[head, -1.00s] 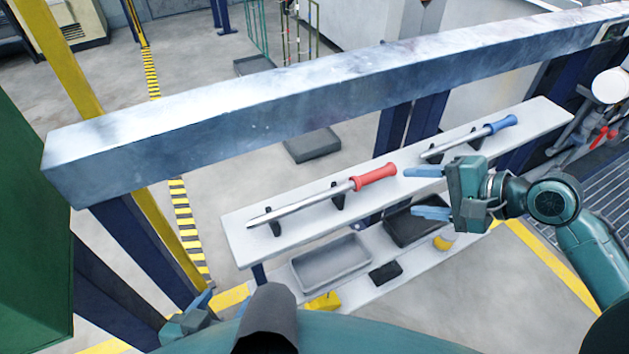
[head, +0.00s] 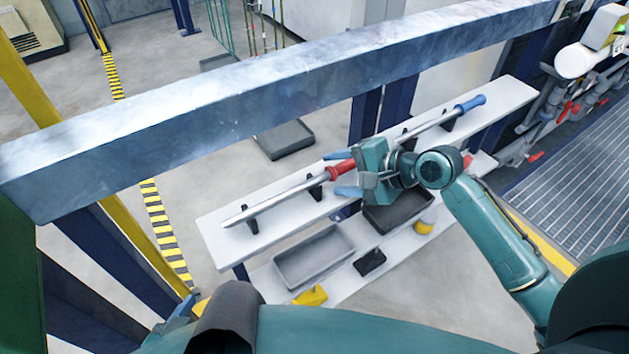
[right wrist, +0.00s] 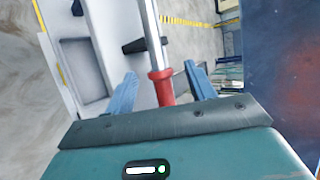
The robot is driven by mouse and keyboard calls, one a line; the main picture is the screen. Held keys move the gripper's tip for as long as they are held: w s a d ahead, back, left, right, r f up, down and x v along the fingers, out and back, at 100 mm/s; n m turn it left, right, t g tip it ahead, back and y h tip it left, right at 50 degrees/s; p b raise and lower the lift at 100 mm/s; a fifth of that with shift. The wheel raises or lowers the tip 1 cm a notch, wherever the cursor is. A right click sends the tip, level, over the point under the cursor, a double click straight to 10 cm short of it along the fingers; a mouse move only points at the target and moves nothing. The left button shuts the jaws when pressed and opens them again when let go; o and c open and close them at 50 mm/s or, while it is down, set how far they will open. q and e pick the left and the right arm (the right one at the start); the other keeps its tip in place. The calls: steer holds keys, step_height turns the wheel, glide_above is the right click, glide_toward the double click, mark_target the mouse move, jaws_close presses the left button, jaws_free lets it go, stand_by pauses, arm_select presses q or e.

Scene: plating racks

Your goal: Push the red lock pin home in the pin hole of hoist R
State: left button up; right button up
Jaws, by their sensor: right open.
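The red-handled pin (head: 341,170) is a long steel rod lying level on two black cradles on a white shelf (head: 213,226). My right gripper (head: 341,174) is open at its red handle, with one blue finger on each side. In the right wrist view the red handle (right wrist: 161,88) lies between the open fingers (right wrist: 160,76), with gaps on both sides. My left gripper (head: 180,312) shows only partly at the lower left, far from the pin. I cannot make out a pin hole or a label for hoist R.
A blue-handled pin (head: 468,104) lies on the same shelf, farther right. A thick steel beam (head: 230,115) runs behind and above the shelf. Machinery with red levers (head: 535,156) stands right.

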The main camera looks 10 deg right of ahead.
steer(key=shift+w+a+f, duration=0.35)
steer(key=shift+a, duration=0.05)
steer(key=shift+c, duration=0.5)
jaws_close()
steer(key=shift+r, duration=0.1)
